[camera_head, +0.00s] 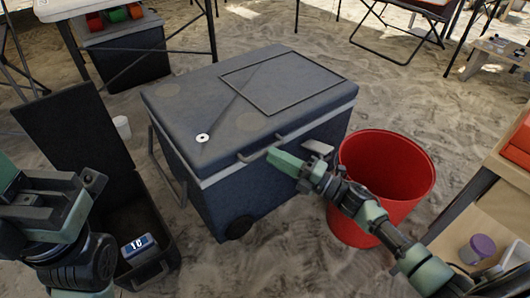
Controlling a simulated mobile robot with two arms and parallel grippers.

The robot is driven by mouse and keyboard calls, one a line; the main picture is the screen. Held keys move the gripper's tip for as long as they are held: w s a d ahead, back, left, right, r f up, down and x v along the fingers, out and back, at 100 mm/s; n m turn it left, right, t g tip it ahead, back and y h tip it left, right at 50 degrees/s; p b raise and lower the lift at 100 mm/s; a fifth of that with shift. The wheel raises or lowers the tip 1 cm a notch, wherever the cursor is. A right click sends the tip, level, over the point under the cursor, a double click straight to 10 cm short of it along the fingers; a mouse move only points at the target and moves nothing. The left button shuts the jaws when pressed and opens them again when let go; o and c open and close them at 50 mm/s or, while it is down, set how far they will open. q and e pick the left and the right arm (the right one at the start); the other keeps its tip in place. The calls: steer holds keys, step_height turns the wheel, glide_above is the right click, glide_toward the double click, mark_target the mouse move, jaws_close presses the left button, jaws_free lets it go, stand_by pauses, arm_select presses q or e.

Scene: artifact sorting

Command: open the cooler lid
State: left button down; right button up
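The cooler (235,195) is a dark blue-grey box on wheels in the middle of the head view. Its grey lid (200,100) lies flat and closed, with a recessed rectangular panel and a small white disc on top. A handle (255,152) runs along the lid's front edge. My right gripper (280,160) has its green tip at this front edge, by the handle; I cannot tell whether it touches or how its fingers are set. My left gripper (40,205) is at the lower left, away from the cooler, partly cut off by the frame.
A red bucket (405,165) stands right of the cooler, under my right arm. An open black case (75,125) holding a small device with a display (138,245) stands at the left. A white cup (122,127) is beside it. Sandy ground lies open behind the cooler.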

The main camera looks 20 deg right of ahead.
mark_target(266, 150)
steer(key=shift+b+x, duration=0.45)
steer(key=shift+x, duration=1.45)
jaws_close()
